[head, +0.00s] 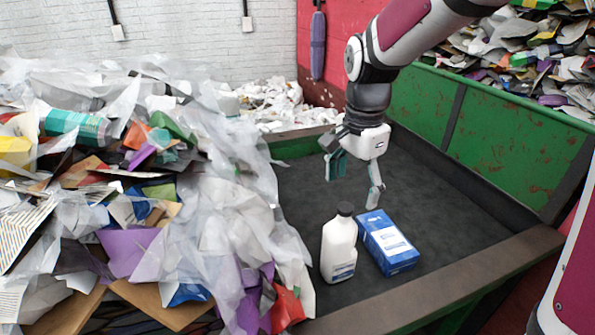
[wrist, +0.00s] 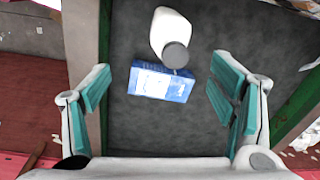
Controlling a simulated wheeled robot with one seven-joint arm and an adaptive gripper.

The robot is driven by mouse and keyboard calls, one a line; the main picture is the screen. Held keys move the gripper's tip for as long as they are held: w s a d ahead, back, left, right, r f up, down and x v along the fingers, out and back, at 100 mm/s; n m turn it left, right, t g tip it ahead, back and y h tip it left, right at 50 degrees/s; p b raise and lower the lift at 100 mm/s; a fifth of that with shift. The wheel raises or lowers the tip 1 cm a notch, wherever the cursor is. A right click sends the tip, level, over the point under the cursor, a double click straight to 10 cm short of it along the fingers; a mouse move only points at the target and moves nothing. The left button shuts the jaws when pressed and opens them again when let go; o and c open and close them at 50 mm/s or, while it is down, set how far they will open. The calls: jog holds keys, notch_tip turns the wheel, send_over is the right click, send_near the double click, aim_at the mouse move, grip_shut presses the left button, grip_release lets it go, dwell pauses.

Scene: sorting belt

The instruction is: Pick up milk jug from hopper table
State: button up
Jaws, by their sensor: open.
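The milk jug (head: 339,246) is white with a dark cap and stands upright on the dark hopper table (head: 300,185), near its front edge. In the wrist view the milk jug (wrist: 170,32) shows from above, at the top middle, beyond the fingertips. My gripper (head: 355,182) is open and empty, above the table and behind the jug in the head view. In the wrist view my gripper (wrist: 163,92) has its teal finger pads spread wide, with nothing touching them.
A blue and white box (head: 387,243) lies right beside the jug; it shows between my fingers in the wrist view (wrist: 160,80). A heap of paper and plastic (head: 150,200) borders the left. A green wall (head: 490,140) stands right, and a brown rim (head: 430,290) runs along the front.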

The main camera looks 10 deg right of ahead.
aim_at(345, 209)
jog(key=shift+w+f+m+g+p, duration=0.3)
jog(key=shift+w+f+m+p, duration=0.15)
jog(key=shift+w+f+m, duration=0.65)
jog(key=shift+f, duration=0.3)
notch_tip(345, 209, down, 7)
jog(key=shift+p, duration=0.45)
jog(key=shift+w+f+p, duration=0.2)
jog(key=shift+f+p, duration=0.15)
jog(key=shift+f, duration=1.25)
jog(key=shift+w+f+p, duration=0.15)
jog(key=shift+f+p, duration=0.2)
jog(key=shift+f, duration=1.25)
jog(key=c, duration=1.2)
